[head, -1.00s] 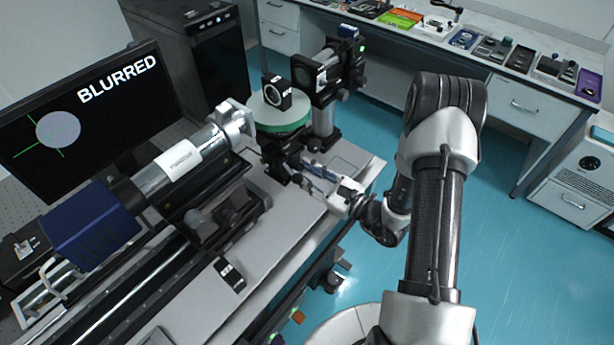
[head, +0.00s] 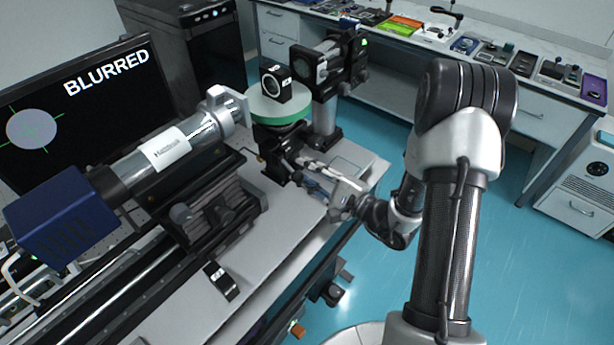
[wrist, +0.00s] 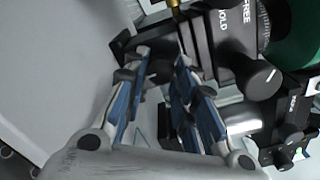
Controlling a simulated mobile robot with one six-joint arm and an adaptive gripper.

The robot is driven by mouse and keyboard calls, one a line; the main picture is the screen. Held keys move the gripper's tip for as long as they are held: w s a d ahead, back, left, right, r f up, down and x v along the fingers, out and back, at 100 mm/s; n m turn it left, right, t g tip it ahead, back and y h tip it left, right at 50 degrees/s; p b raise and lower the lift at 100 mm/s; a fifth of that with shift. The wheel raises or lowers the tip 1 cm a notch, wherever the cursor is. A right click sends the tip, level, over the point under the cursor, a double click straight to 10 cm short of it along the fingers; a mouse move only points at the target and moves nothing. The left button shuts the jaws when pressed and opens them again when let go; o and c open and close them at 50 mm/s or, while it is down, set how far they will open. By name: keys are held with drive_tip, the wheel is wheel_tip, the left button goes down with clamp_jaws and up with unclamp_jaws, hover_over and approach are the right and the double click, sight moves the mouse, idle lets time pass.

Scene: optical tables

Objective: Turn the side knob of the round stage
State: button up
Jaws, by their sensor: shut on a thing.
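The round stage (head: 266,110) has a pale green top and a black body, and stands on the optical table in the head view. Its body also shows in the wrist view (wrist: 222,45), with the words FREE and HOLD on it. My gripper (head: 300,166) reaches the stage's near side from the right. In the wrist view my gripper (wrist: 161,72) has its two blue-padded fingers on either side of the dark side knob (wrist: 160,68) and is shut on it. The fingertips partly hide the knob.
A black-framed optic (head: 276,84) stands on the stage. A silver tube (head: 165,150) with a blue camera (head: 65,217) lies to the left. A monitor (head: 120,110) reads BLURRED and shows a grey disc with green lines. A small black block (head: 221,281) lies on the table's front part.

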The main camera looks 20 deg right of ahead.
drive_tip(key=shift+n, duration=0.3)
idle(0.4)
drive_tip(key=o, duration=1.1)
drive_tip(key=shift+c, duration=0.2)
